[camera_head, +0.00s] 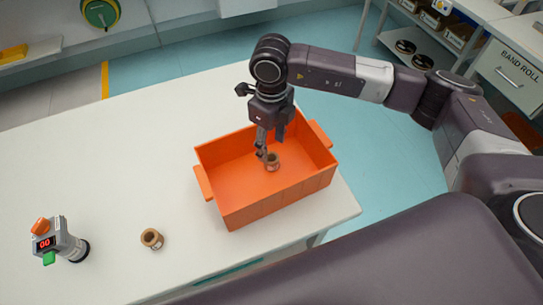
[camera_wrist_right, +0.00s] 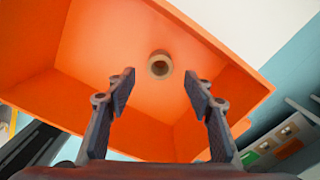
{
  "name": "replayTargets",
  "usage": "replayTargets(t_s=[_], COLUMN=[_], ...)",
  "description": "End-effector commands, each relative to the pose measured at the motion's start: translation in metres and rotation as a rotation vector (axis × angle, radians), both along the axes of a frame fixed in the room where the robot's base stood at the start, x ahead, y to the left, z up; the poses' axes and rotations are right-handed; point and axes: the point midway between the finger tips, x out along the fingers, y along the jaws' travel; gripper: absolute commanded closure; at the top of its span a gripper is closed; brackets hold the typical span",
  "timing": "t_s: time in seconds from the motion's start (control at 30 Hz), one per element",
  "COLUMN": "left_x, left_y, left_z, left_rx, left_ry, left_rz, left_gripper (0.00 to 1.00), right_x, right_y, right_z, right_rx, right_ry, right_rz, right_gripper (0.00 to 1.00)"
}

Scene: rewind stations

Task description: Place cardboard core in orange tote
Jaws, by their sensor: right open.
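The orange tote (camera_head: 279,199) stands on the white table near its right end. A brown cardboard core (camera_head: 272,161) is inside the tote; it also shows in the right wrist view (camera_wrist_right: 159,65), lying clear of both fingers. My right gripper (camera_head: 264,154) reaches down into the tote, close to this core. In the right wrist view its fingers (camera_wrist_right: 160,88) are spread and empty. A second cardboard core (camera_head: 152,239) stands on the table to the left of the tote. My left gripper is not in view.
A grey device (camera_head: 62,243) with a red display, an orange knob and a green part is at the table's left front. The white table (camera_head: 110,160) is bare behind the second core. A shelf unit (camera_head: 432,48) and a drawer (camera_head: 514,72) stand at the far right.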

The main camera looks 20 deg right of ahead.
Motion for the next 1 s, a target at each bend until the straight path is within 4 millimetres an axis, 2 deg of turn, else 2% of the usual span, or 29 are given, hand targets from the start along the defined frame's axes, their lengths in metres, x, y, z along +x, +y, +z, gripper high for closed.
replayTargets(t_s=[0.2, 0.33, 1.0], left_x=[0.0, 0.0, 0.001], left_y=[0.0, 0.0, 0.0], left_z=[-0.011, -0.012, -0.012], left_rx=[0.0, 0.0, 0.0], left_ry=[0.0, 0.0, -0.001], left_rz=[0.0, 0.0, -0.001], left_gripper=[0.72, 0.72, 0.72], right_x=[0.001, 0.0, 0.0], right_y=[0.0, 0.0, 0.0], right_z=[0.036, 0.048, 0.05], right_rx=[0.0, 0.0, -0.001], right_ry=[-0.003, -0.001, 0.001], right_rz=[-0.001, 0.0, -0.001], right_gripper=[0.52, 0.52, 0.52])
